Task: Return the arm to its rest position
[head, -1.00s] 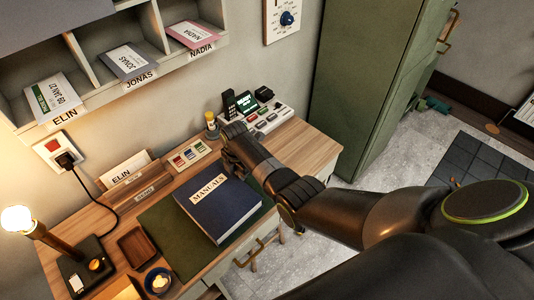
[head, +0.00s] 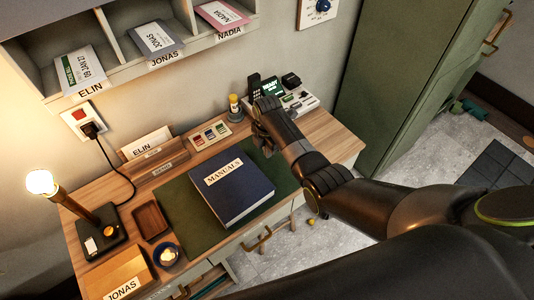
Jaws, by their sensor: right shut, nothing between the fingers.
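My right arm comes in from the lower right and reaches over the desk (head: 350,148). My right gripper (head: 262,137) is dark and shut, with nothing seen in it. It is above the back right part of the desk, between the blue MANUALS binder (head: 235,195) and the device with a lit READY screen (head: 272,88). It appears apart from the binder; its height over the desk is hard to tell. The arm hides part of the desk's right side. My left gripper is not in view.
A small bottle (head: 235,108) and a tray of coloured pieces (head: 210,136) stand close left of the gripper. A lit lamp (head: 42,184) stands at left. Name-labelled pigeonholes (head: 103,22) hang above. A green cabinet (head: 395,75) stands right of the desk; floor (head: 435,150) lies beyond.

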